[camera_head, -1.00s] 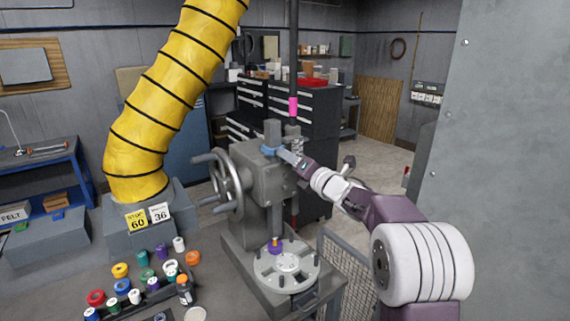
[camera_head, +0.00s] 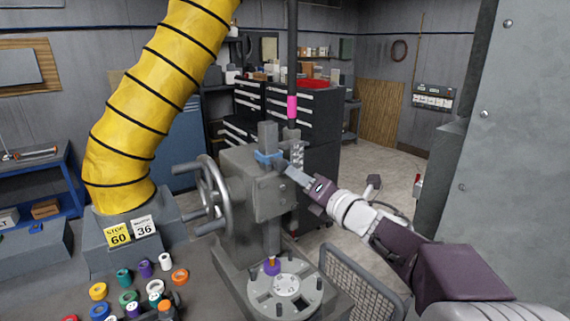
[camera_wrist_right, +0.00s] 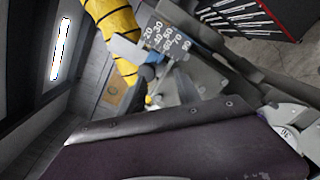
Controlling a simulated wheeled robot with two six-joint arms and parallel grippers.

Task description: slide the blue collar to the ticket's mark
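The blue collar (camera_head: 268,157) sits around the upright grey bar at the top of the grey machine (camera_head: 262,195). My right gripper (camera_head: 287,169) is at its right side in the head view, fingertips very close to it; whether they touch I cannot tell. In the right wrist view the blue collar (camera_wrist_right: 147,72) shows beside a number scale (camera_wrist_right: 166,40) with marks from about 20 to 90. The finger gap is not clear. A yellow ticket (camera_head: 118,235) reads "STOP 60", and a white card (camera_head: 144,227) beside it reads 36. My left gripper is not in view.
A spoked handwheel (camera_head: 213,198) is on the machine's left, and a round plate (camera_head: 287,285) with a purple piece (camera_head: 272,266) is below. A yellow hose (camera_head: 150,105) stands left. Several tape rolls lie front left. A mesh guard (camera_head: 355,285) stands right.

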